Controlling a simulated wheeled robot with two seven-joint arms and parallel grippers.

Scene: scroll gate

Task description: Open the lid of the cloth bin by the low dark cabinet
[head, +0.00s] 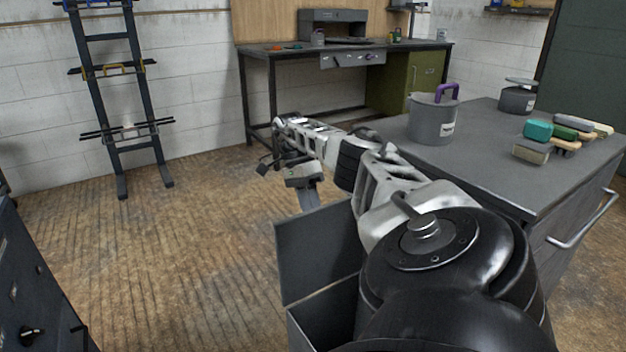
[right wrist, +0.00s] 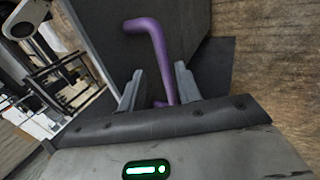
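The cloth bin (head: 300,333) is a dark grey box beside the low dark cabinet (head: 480,175); my right arm hides much of it. Its flat lid (head: 315,255) stands raised, close to upright, above the box. In the right wrist view a bent purple handle (right wrist: 153,45) is in front of the dark lid panel (right wrist: 122,45). My right gripper (right wrist: 158,80) has its fingers apart on either side of this handle, with a gap visible. In the head view the right gripper (head: 308,200) is at the lid's upper edge. My left gripper is not in view.
On the cabinet top are a grey pot (head: 432,125) with a purple handle, another pot (head: 517,98) and several brushes (head: 565,133). A workbench (head: 345,50) stands behind, a rack (head: 110,90) by the wall. Open wooden floor (head: 180,250) lies left of the bin.

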